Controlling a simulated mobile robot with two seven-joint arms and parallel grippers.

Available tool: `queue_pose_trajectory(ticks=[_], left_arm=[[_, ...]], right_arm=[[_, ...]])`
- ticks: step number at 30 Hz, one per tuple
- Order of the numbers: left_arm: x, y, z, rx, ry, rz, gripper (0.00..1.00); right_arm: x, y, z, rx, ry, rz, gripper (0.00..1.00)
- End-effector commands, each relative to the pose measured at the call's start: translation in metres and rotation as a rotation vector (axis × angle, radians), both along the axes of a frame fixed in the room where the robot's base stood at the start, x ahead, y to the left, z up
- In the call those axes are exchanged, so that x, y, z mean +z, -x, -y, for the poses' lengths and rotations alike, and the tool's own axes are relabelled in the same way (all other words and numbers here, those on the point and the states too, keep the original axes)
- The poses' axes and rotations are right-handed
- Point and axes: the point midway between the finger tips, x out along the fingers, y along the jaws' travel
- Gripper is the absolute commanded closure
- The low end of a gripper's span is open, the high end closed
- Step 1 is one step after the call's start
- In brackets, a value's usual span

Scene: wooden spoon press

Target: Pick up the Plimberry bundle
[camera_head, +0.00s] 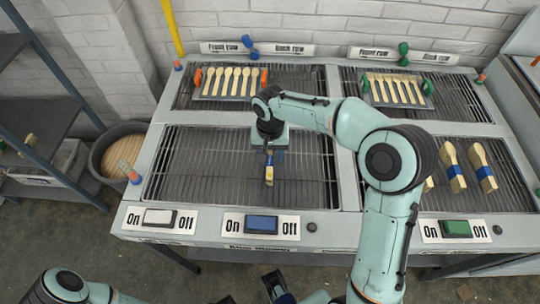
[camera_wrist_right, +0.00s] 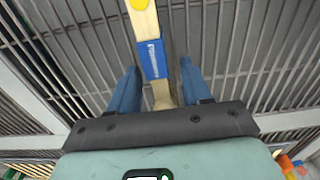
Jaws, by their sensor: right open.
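A wooden spoon bundle (camera_head: 269,173) with a blue band and a yellow mark lies on the front left grill. Its label is too small to read as Plimberry. My right gripper (camera_head: 268,151) is over this bundle, pointing down. In the right wrist view the bundle (camera_wrist_right: 147,30) runs between the open blue fingers of my right gripper (camera_wrist_right: 158,72), with gaps on both sides. The blue band sits near the fingertips. A dark part with blue, probably my left gripper (camera_head: 280,290), shows at the bottom edge; its opening is unclear.
More blue-banded bundles (camera_head: 482,167) lie on the front right grill, one partly behind my right arm. Spoon racks (camera_head: 228,84) (camera_head: 397,90) stand on the back grills. Blue (camera_head: 262,224) and green (camera_head: 456,229) switches line the front edge. A round bin (camera_head: 124,150) stands at left.

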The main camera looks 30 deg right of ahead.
Motion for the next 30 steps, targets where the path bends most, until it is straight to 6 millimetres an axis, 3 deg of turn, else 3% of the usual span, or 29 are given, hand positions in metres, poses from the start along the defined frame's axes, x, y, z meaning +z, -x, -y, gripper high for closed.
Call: queue_pose_trajectory(ticks=[7, 11, 12, 23, 30], left_arm=[[0.0, 0.0, 0.0, 0.0, 0.0, 0.001, 0.57], [0.0, 0.0, 0.0, 0.0, 0.0, 0.001, 0.57], [0.0, 0.0, 0.0, 0.0, 0.0, 0.001, 0.57], [0.0, 0.0, 0.0, 0.0, 0.0, 0.001, 0.57], [0.004, 0.0, 0.0, -0.001, 0.0, -0.003, 0.57]], right_arm=[[-0.002, 0.0, 0.0, 0.001, 0.0, 0.001, 0.52], [-0.002, 0.0, 0.0, 0.001, 0.0, 0.001, 0.94], [-0.002, 0.0, 0.0, 0.001, 0.0, 0.001, 1.0], [0.001, 0.0, 0.0, 0.0, 0.0, 0.002, 1.0], [0.026, -0.001, 0.0, 0.001, 0.0, 0.004, 1.0]])
